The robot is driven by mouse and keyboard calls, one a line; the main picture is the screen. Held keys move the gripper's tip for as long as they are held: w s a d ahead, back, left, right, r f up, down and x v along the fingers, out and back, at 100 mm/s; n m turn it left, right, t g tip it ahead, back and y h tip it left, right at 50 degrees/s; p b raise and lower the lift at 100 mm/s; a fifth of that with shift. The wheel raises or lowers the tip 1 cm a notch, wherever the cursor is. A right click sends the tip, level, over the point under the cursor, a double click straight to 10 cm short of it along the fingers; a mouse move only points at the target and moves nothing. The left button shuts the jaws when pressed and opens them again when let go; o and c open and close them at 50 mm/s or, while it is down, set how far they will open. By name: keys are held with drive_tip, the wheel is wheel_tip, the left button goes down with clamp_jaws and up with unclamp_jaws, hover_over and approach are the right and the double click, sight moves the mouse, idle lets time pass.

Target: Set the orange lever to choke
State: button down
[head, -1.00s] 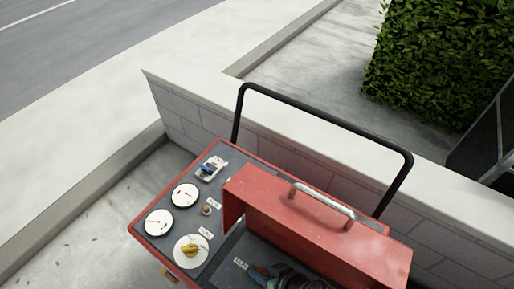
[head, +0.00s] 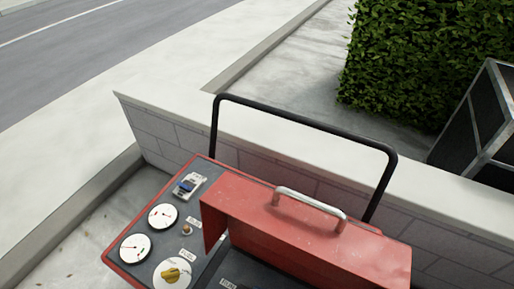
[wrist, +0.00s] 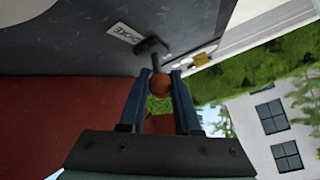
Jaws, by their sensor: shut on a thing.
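The orange lever (wrist: 160,84) shows in the wrist view as a round orange-brown knob on a short dark stem that comes out of a dark grey panel (wrist: 80,30). My gripper (wrist: 161,82) has its two blue-grey fingers on either side of the knob and is shut on it. A white label (wrist: 125,33) beside the lever's base has lettering that is only partly readable. The head view shows neither the lever nor my gripper. It shows the red machine's cover (head: 300,232) with a metal handle, and its grey control panel (head: 205,205).
The panel holds two round gauges (head: 162,216), a yellow dial knob (head: 172,275) and a small blue switch (head: 186,187). A black push bar (head: 300,121) rises behind the cover. A low wall (head: 250,127), a hedge (head: 410,60) and a dark framed case (head: 485,125) lie beyond.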

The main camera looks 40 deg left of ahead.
drive_tip(key=c, duration=0.6)
unclamp_jaws()
drive_tip(key=p+v, duration=0.2)
drive_tip(key=v, duration=1.1)
